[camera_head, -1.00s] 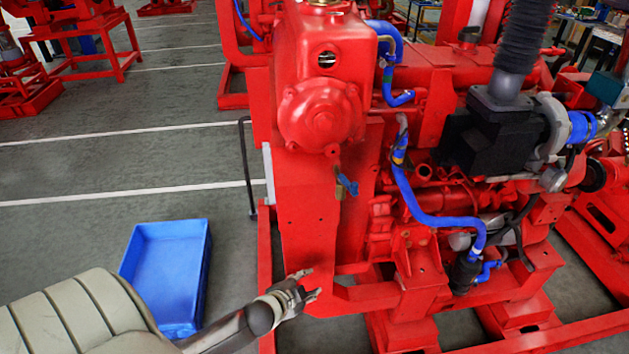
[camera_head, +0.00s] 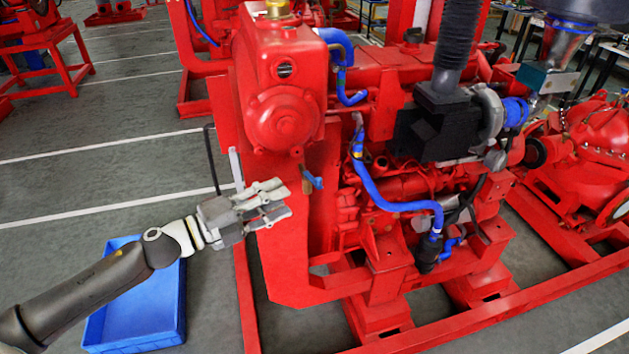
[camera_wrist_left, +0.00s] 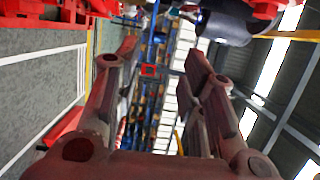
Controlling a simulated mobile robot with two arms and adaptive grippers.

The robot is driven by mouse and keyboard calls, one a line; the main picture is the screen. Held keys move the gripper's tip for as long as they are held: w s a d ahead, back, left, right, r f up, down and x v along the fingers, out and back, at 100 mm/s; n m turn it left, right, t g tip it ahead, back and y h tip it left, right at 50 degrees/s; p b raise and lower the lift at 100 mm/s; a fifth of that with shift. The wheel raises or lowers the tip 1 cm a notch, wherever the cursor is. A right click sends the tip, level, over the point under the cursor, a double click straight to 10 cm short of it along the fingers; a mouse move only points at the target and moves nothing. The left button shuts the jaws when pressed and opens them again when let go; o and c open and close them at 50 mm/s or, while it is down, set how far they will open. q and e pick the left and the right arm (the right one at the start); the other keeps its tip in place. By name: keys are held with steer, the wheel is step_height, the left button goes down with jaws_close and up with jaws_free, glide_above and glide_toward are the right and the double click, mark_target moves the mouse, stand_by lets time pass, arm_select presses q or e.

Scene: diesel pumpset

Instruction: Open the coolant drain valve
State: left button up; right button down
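The coolant drain valve (camera_head: 313,181) is a small fitting with a blue handle. It sits low on the red front of the pumpset (camera_head: 280,120), just below the round red housing. My left gripper (camera_head: 283,202) is left of the valve and slightly lower in the head view, apart from it. Its grey fingers point right toward it. In the left wrist view the gripper (camera_wrist_left: 160,62) shows its two fingers spread with nothing between them. I cannot make out the valve in that view. My right gripper is not in view.
A blue tub (camera_head: 88,330) stands on the floor below my left arm. A blue hose (camera_head: 385,203) runs along the engine right of the valve. Red frame rails (camera_head: 245,300) surround the engine base.

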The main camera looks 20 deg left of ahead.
mark_target(315, 183)
arm_select(q)
steer(key=p+x, duration=0.4)
steer(key=x, duration=0.5)
steer(key=shift+w, duration=0.35)
steer(key=shift+w+d, duration=0.45)
steer(key=shift+f, duration=0.1)
